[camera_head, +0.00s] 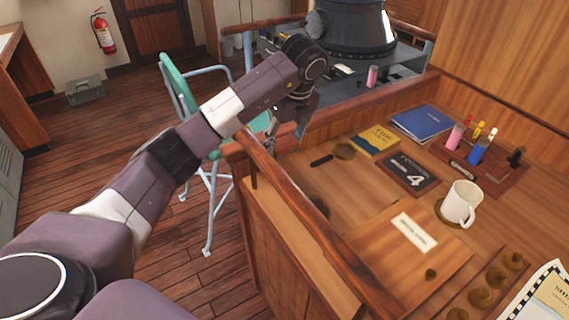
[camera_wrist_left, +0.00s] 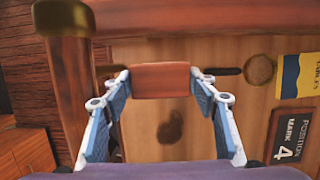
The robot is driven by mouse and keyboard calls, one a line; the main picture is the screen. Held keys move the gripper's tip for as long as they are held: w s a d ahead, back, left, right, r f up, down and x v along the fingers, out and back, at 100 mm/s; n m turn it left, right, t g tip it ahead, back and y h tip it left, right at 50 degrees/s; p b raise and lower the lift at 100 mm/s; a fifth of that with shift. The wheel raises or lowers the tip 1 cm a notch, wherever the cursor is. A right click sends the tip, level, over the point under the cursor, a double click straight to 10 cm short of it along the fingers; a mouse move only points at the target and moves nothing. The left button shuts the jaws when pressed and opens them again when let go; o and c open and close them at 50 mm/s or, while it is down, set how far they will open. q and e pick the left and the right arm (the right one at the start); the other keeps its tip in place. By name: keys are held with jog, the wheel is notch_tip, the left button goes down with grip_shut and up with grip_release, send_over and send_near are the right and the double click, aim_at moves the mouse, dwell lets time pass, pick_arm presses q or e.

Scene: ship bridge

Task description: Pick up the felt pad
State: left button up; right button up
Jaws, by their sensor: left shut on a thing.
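The felt pad (camera_wrist_left: 160,81) shows in the left wrist view as a flat reddish-brown rectangle between the fingertips of my left gripper (camera_wrist_left: 160,84). Both fingers are at its short ends, and the gripper is shut on it. In the head view my left gripper (camera_head: 285,125) is over the wooden rail at the desk's far left corner; I cannot make out the pad there. The pad appears raised above the desk, with a dark patch (camera_wrist_left: 171,127) on the wood below it. My right gripper is not in view.
The wooden rail (camera_head: 300,205) edges the desk. On the desk are a yellow book (camera_head: 375,140), a blue binder (camera_head: 422,123), a dark "4" plate (camera_head: 408,174), a white mug (camera_head: 461,203) and several markers. A green chair (camera_head: 180,85) stands beside it.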

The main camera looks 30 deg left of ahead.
aim_at(284, 143)
pick_arm(q)
notch_tip(284, 143, up, 9)
jog(key=shift+r+p, duration=0.1)
jog(key=shift+p, duration=0.4)
jog(key=o, duration=0.4)
jog(key=shift+c, duration=1.3)
